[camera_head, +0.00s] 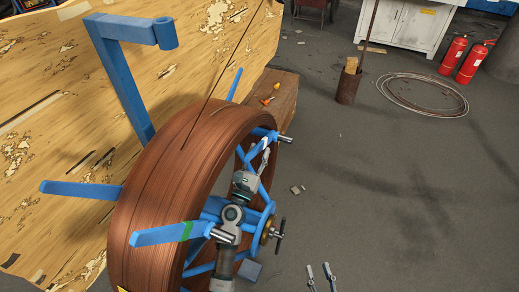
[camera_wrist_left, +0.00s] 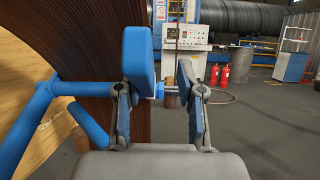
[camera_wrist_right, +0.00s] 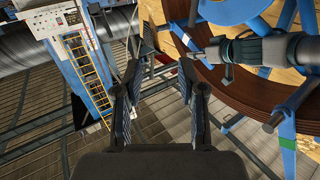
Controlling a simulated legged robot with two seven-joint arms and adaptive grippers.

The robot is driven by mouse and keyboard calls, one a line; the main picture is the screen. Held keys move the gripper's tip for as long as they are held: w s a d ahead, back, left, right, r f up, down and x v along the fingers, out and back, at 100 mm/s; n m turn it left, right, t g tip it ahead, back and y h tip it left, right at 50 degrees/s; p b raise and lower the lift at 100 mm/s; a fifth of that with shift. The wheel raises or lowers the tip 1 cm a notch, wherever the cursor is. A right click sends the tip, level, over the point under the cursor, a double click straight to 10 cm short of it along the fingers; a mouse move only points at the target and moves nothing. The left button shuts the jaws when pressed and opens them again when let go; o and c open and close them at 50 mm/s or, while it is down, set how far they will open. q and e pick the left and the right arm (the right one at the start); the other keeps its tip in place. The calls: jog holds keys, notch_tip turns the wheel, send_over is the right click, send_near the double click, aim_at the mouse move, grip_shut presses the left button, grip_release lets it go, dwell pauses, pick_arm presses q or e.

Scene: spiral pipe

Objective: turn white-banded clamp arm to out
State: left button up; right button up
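The brown spiral coil (camera_head: 165,170) stands upright with blue clamp arms around its rim. At its right edge, a blue clamp arm (camera_head: 258,132) ends in a metal pin. My left gripper (camera_head: 265,155) is at this arm. In the left wrist view, the blue end piece (camera_wrist_left: 140,55) and pin are between or just beyond the fingers of my left gripper (camera_wrist_left: 160,88), which stand apart. A whitish patch is there, but I cannot tell band from finger. A green-banded clamp arm (camera_head: 165,235) is at lower left. My right gripper (camera_head: 321,278) is open and empty, right of the coil.
A blue hub with a black handle (camera_head: 280,235) faces right. A wooden block (camera_head: 280,95) lies behind the coil. Further back are a rusty pot (camera_head: 348,85), a cable coil (camera_head: 422,95) and red extinguishers (camera_head: 454,55). The floor at right is clear.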

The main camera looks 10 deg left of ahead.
pick_arm(q)
jog(key=shift+w+d+r, duration=0.1)
jog(key=shift+w+d, duration=0.1)
jog(key=shift+w, duration=0.2)
jog(key=shift+w+a+r, duration=0.1)
jog(key=shift+w+a, duration=0.05)
jog(key=shift+a, duration=0.95)
jog(key=shift+c, duration=1.4)
jog(key=shift+d, duration=0.2)
jog(key=c, duration=0.4)
jog(key=shift+d+r, duration=0.15)
jog(key=shift+d, duration=0.45)
grip_shut()
jog(key=shift+a, duration=0.1)
pick_arm(e)
jog(key=shift+a+r, duration=0.3)
jog(key=shift+a, duration=0.15)
